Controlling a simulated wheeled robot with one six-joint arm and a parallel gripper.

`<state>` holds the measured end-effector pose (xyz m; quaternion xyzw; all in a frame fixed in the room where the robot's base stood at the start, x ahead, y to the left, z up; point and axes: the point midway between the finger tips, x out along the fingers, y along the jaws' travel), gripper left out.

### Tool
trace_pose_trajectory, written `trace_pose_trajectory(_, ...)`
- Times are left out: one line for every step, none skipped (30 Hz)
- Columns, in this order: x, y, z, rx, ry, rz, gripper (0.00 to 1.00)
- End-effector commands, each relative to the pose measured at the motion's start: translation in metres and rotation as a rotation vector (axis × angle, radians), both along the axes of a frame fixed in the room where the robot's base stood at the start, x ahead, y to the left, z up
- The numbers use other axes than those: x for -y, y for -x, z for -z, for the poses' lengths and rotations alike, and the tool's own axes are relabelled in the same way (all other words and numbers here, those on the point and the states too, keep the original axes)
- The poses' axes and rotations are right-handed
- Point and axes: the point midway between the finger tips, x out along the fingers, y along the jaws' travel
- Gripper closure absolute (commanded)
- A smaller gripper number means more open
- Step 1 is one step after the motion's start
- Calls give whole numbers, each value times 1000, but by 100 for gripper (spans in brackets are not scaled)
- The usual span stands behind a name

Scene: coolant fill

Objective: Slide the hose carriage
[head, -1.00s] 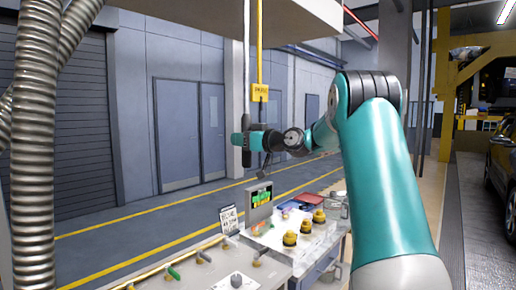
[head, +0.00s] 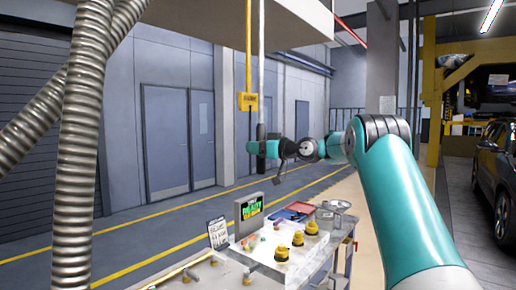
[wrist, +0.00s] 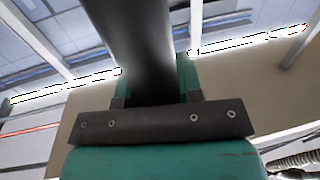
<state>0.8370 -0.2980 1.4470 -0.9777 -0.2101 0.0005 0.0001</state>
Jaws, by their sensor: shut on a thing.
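My gripper (wrist: 151,82) is shut on a thick dark cylinder (wrist: 130,35) in the wrist view, with one teal finger on each side. In the head view the gripper (head: 255,148) is at the lower end of a thin pale vertical pole (head: 262,60). This pole has a dark lower part (head: 261,131) and hangs from above; it appears to be the hose carriage's drop. The carriage itself and its rail are out of sight above the pale overhead housing (head: 215,12).
Ribbed metal hoses (head: 82,140) hang at the left. A fixed yellow post with a box (head: 248,101) is behind the pole. A dark car (head: 492,175) is at right.

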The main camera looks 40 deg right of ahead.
Motion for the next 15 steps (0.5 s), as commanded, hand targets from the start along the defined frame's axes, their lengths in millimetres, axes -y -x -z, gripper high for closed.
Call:
trace_pose_trajectory(0,0,-1,3,1,2,100)
trace_pose_trajectory(1,0,-1,3,1,3,60)
trace_pose_trajectory(1,0,-1,3,1,3,50)
trace_pose_trajectory(1,0,-1,3,1,3,44)
trace_pose_trajectory(1,0,-1,3,1,3,41)
trace_pose_trajectory(1,0,-1,2,0,3,41)
trace_pose_trajectory(1,0,-1,2,0,3,41)
trace_pose_trajectory(2,1,-1,2,0,4,41)
trace_pose_trajectory(2,1,-1,2,0,4,41)
trace_pose_trajectory(2,1,-1,2,0,4,41)
trace_pose_trajectory(2,1,-1,1,1,3,41)
trace_pose_trajectory(2,1,-1,1,1,3,41)
trace_pose_trajectory(2,1,0,1,1,3,41)
trace_pose_trajectory(2,2,0,1,1,4,41)
trace_pose_trajectory(4,4,1,1,1,4,41)
